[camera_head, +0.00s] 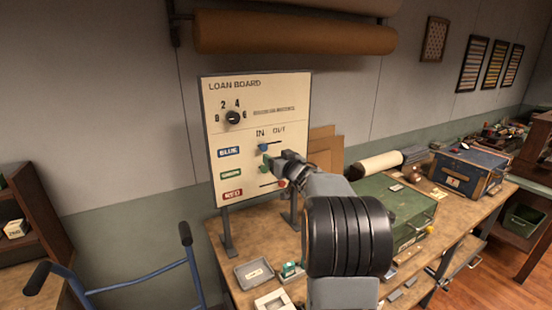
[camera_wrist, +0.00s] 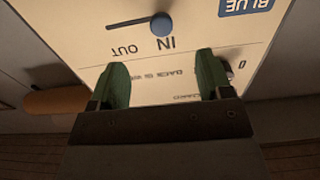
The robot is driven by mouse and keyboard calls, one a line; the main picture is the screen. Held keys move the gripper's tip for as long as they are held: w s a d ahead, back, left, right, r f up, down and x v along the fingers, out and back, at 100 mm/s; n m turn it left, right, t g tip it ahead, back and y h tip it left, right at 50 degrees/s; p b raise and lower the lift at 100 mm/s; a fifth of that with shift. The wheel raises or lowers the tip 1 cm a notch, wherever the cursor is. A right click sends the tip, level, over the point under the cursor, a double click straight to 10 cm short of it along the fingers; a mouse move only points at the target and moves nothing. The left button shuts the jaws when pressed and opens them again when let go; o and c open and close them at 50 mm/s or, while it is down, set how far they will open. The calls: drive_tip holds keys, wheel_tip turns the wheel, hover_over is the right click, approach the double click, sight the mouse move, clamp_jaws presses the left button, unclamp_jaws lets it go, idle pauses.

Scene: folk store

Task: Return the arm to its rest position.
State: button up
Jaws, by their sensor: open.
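My arm reaches from the lower right to the loan board (camera_head: 300,110) in the head view. My gripper (camera_head: 269,161) is in front of the board's slider rows, its tip small in this view. In the wrist view, my gripper (camera_wrist: 163,68) has two green fingers spread wide with nothing between them. The blue knob (camera_head: 263,147) sits at the IN end of its slot. In the wrist view the blue knob (camera_wrist: 162,24) is beyond the fingertips, apart from them. The red knob (camera_head: 282,184) is toward the OUT side. The green row is partly hidden by my gripper.
The board stands on a wooden workbench (camera_head: 236,231) with a grey tray (camera_head: 254,273), a green case (camera_head: 385,200) and a blue case (camera_head: 468,170). A blue-framed cart (camera_head: 130,286) is at lower left. Brown rolls (camera_head: 295,35) hang on the wall above the board.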

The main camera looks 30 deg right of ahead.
idle(0.4)
drive_tip(key=s+d+f+m+g+h, duration=0.2)
drive_tip(key=d+f+g+h, duration=0.2)
drive_tip(key=f, duration=0.2)
drive_tip(key=s+a+f+m+g, duration=0.1)
drive_tip(key=s+a+f+g, duration=0.2)
drive_tip(key=s+f+g, duration=0.3)
drive_tip(key=s+a+n+g+y, duration=0.1)
drive_tip(key=s+a+y, duration=0.1)
drive_tip(key=s+a, duration=0.8)
drive_tip(key=s+a+n+g+y, duration=0.2)
drive_tip(key=s+a+y, duration=0.1)
drive_tip(key=s+a, duration=0.8)
drive_tip(key=a, duration=0.5)
drive_tip(key=shift+s+f+n, duration=0.15)
drive_tip(key=shift+s+n, duration=0.1)
drive_tip(key=shift+n, duration=0.05)
drive_tip(key=shift+c, duration=0.2)
